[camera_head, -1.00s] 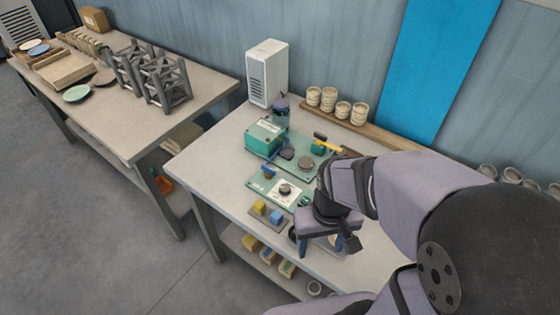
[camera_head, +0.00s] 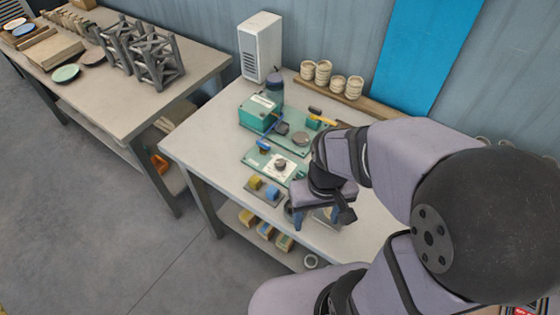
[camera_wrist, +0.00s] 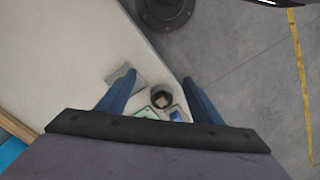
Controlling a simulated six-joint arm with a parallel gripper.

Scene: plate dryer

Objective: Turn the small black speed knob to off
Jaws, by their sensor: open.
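A teal machine (camera_head: 260,112) stands on the workbench in the head view, with a green control plate (camera_head: 268,160) in front of it. A small dark knob (camera_head: 281,163) sits on the white dial panel of that plate; its pointer direction is too small to tell. My gripper (camera_head: 316,218) is to the right of and nearer than the plate, above the front part of the bench, pointing down. In the wrist view the open gripper (camera_wrist: 160,97) shows above the bench; the knob cannot be made out there.
Blue and yellow blocks (camera_head: 263,188) lie on a small tray at the bench's front edge. A white vented box (camera_head: 260,47) and several stacked cups (camera_head: 331,78) stand at the back. A second table (camera_head: 160,95) with racks is at left. The bench's left part is clear.

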